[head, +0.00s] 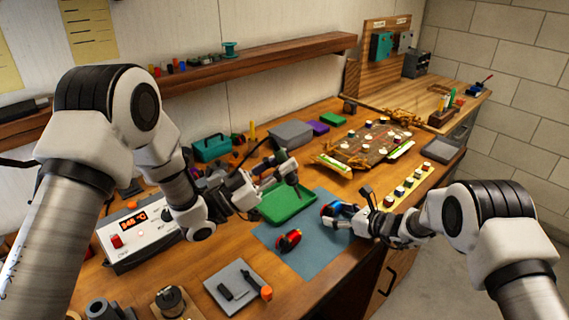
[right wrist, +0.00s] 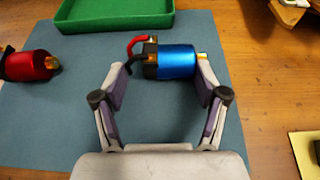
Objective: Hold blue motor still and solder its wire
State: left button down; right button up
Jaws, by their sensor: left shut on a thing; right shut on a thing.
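The blue motor (right wrist: 178,62) lies over the blue-grey mat (right wrist: 60,120), with a black end cap and a red wire (right wrist: 138,42) curving at its left end. My right gripper (right wrist: 166,70) is shut on it, one finger at each end. In the head view the blue motor (head: 327,210) is partly hidden by my right gripper (head: 343,211). My left gripper (head: 272,180) is shut on a dark soldering iron (head: 291,178), held over the green tray with its tip down, to the left of and behind the motor. The tip looks apart from the wire.
A red motor (head: 288,240) lies on the mat, left of the blue one. The green tray (head: 270,212) is behind. A soldering station (head: 135,232) showing 345 °C stands left. A grey pad (head: 237,287) with small tools is in front. A yellow strip (head: 409,186) lies right.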

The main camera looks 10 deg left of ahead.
jog(key=o, duration=1.3)
jog(key=v, duration=1.2)
